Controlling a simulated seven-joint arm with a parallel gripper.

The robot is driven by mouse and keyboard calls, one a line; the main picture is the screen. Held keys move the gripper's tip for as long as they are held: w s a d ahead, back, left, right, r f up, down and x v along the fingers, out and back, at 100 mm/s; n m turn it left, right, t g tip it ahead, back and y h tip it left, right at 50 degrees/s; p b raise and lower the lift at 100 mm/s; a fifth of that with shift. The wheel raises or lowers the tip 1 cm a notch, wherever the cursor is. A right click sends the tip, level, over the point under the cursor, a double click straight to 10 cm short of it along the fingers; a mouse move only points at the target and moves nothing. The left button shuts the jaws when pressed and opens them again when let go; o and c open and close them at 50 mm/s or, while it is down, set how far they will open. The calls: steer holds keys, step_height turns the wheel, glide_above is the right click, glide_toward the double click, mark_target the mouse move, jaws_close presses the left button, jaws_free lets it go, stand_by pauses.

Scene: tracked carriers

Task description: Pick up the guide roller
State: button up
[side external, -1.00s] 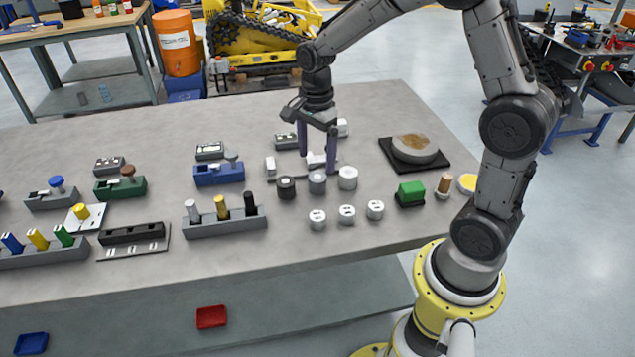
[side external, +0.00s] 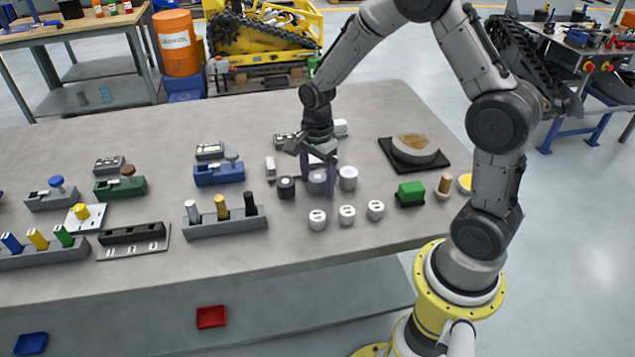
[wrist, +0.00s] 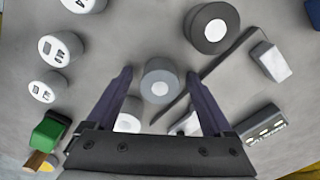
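A row of three plain rollers stands on the grey table: a dark one (side external: 286,188), a mid-grey one (side external: 317,184) and a pale one (side external: 348,180). The frames do not label which is the guide roller. My gripper (side external: 318,190) is low over the mid-grey one, with one purple finger on each side of it. In the wrist view the mid-grey roller (wrist: 160,82) stands upright between the open fingertips (wrist: 158,73), with gaps on both sides. The dark roller (wrist: 213,28) is beyond the fingers, and the pale one (wrist: 128,118) is partly hidden by my gripper.
Several white marked cylinders (side external: 347,214) stand in front of the rollers. A thin dark bar (wrist: 205,75) runs close behind the mid-grey roller. A green block (side external: 411,193) is to the right, and a grey holder with pegs (side external: 225,226) to the left.

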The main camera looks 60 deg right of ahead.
jaws_close()
steer(key=shift+r, duration=0.15)
